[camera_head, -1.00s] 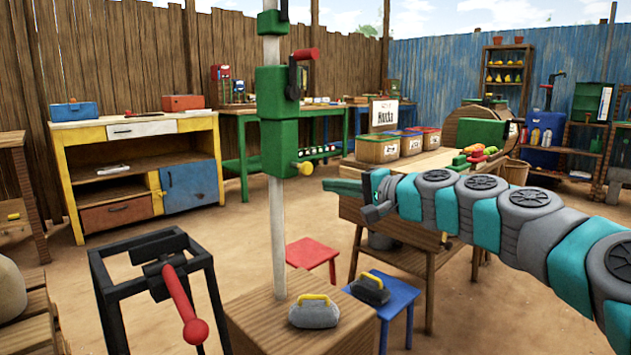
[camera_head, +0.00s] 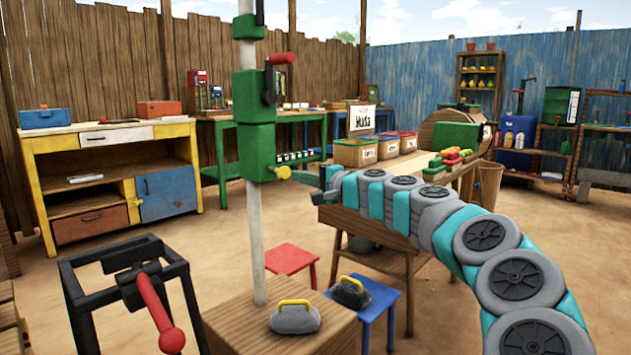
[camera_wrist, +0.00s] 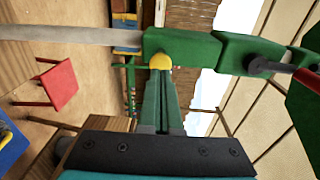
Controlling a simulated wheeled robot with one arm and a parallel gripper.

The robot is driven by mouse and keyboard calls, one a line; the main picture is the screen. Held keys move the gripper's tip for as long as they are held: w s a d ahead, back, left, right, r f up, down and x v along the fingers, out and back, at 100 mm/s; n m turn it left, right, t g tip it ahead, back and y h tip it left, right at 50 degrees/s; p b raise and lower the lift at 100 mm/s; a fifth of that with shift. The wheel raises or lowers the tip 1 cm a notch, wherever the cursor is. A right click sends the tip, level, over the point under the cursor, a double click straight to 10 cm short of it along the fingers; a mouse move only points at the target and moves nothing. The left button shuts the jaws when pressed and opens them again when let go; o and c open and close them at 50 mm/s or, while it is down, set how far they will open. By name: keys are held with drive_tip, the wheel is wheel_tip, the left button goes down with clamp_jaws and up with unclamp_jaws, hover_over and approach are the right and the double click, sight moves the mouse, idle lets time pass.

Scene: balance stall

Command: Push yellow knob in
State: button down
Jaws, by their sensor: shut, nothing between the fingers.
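The yellow knob (camera_head: 282,173) sticks out from the right side of the lower green block (camera_head: 256,153) on an upright pale post (camera_head: 256,230). My gripper (camera_head: 300,176) is shut and empty, with its green fingers pointing left at the knob. In the wrist view the yellow knob (camera_wrist: 160,62) sits right at the tips of my shut fingers (camera_wrist: 160,85), against the green block (camera_wrist: 182,47). The tips look at or very near the knob; I cannot tell whether they touch.
A red-handled lever (camera_head: 280,60) is higher on the post. The post stands on a wooden block with a grey weight (camera_head: 295,317). A black frame with a red handle (camera_head: 155,310) is at front left. A wooden table (camera_head: 350,215) is behind my arm.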

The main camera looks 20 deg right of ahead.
sight(286, 171)
drive_tip(key=shift+x, duration=1.3)
drive_tip(key=shift+w, duration=0.1)
drive_tip(key=x, duration=0.3)
drive_tip(key=shift+a+r, duration=0.1)
drive_tip(key=shift+a, duration=0.1)
drive_tip(key=shift+d+r, duration=0.1)
drive_tip(key=shift+r+p, duration=0.1)
drive_tip(key=shift+p, duration=0.2)
